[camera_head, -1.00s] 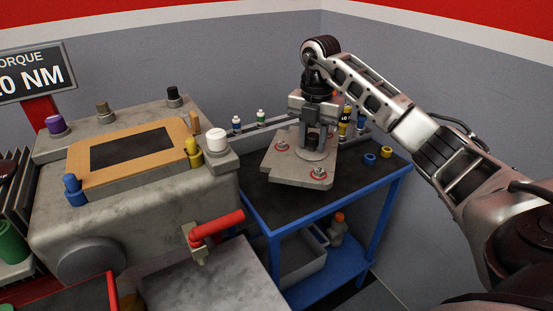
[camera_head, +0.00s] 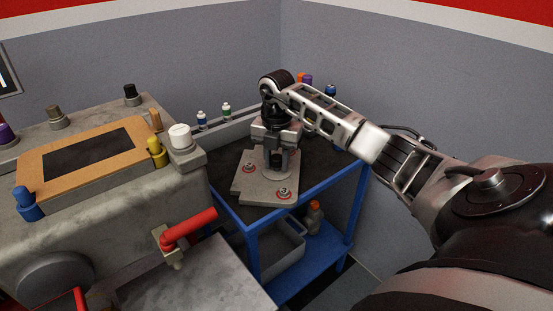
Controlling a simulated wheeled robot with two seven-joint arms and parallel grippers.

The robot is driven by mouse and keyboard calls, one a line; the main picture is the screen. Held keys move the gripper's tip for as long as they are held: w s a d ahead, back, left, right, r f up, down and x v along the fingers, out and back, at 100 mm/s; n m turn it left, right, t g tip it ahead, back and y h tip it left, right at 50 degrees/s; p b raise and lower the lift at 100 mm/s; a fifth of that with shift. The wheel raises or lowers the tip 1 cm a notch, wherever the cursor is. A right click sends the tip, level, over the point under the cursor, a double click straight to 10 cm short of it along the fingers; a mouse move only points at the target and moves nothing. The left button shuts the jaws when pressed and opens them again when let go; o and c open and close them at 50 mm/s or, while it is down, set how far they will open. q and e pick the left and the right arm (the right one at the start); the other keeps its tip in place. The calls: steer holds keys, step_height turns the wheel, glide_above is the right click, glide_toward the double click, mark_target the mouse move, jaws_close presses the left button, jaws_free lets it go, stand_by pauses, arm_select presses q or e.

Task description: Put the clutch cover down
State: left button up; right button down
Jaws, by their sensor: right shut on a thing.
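The clutch cover is a grey flat plate (camera_head: 247,190) with a raised centre and red-ringed, numbered spots; 2 and 3 can be read. It lies about level over the dark top of the blue cart (camera_head: 226,203), near its front left edge. I cannot tell whether it touches the top. My right gripper (camera_head: 277,157) comes down from above and is shut on the cover's raised centre, hiding part of it. My left gripper is out of view.
A large grey casing with a tan gasket (camera_head: 40,165) stands left of the cart, close to the cover. A red-handled tap (camera_head: 190,229) sticks out in front. Small bottles (camera_head: 226,111) stand along the cart's back. A grey bin (camera_head: 280,255) sits on the lower shelf.

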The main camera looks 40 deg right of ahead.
mark_target(276, 157)
steer(key=c, duration=1.1)
jaws_free()
step_height(276, 157, up, 12)
steer(key=shift+r+p, duration=0.15)
steer(key=shift+p, duration=0.5)
